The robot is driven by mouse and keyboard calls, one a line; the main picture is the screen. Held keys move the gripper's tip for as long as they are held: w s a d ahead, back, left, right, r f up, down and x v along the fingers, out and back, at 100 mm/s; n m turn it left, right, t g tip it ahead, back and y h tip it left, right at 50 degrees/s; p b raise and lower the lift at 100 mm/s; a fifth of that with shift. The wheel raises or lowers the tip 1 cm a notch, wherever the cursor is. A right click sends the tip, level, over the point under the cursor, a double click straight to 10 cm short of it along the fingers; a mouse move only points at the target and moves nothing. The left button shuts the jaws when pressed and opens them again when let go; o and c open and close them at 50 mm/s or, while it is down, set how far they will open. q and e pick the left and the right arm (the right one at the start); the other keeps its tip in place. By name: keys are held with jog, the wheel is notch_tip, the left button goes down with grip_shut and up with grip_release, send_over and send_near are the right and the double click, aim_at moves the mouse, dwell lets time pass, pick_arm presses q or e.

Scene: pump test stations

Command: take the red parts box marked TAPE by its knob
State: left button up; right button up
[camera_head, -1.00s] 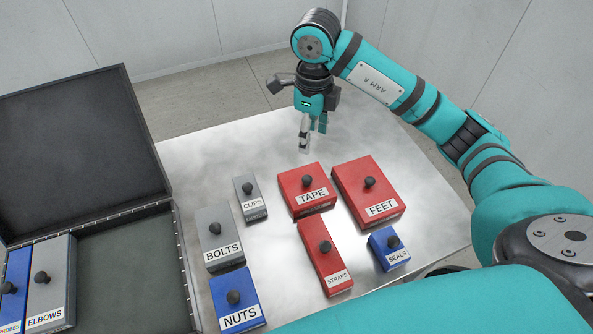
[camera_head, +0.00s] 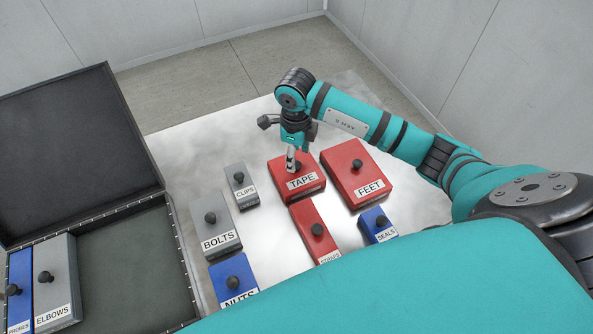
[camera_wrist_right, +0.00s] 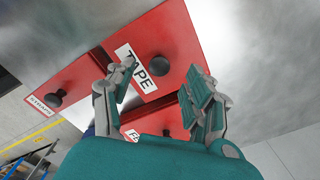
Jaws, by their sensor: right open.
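The red parts box marked TAPE (camera_head: 311,185) sits on the metal table, in the middle of the head view. Its dark knob is mostly hidden there behind my right gripper (camera_head: 293,160), which is over the box. In the right wrist view the TAPE box (camera_wrist_right: 180,35) shows its white label and its round dark knob (camera_wrist_right: 159,65). My right gripper (camera_wrist_right: 168,90) is open, with one finger on each side of the view and the knob showing between and beyond the fingertips. It holds nothing. My left gripper is not in view.
The red FEET box (camera_head: 372,187) stands close to the right of TAPE, the STRAPS box (camera_head: 305,218) just in front. CLIPS (camera_head: 246,199), BOLTS (camera_head: 212,235), NUTS (camera_head: 238,268) and SEALS (camera_head: 369,222) stand around. An open case (camera_head: 178,262) with boxes is at left.

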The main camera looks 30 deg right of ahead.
aim_at(296, 171)
notch_tip(296, 171, down, 4)
jog(key=shift+r+p, duration=0.15)
jog(key=shift+p, duration=0.5)
jog(key=shift+f, duration=0.25)
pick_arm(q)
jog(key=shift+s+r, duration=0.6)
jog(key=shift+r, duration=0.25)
pick_arm(e)
grip_shut()
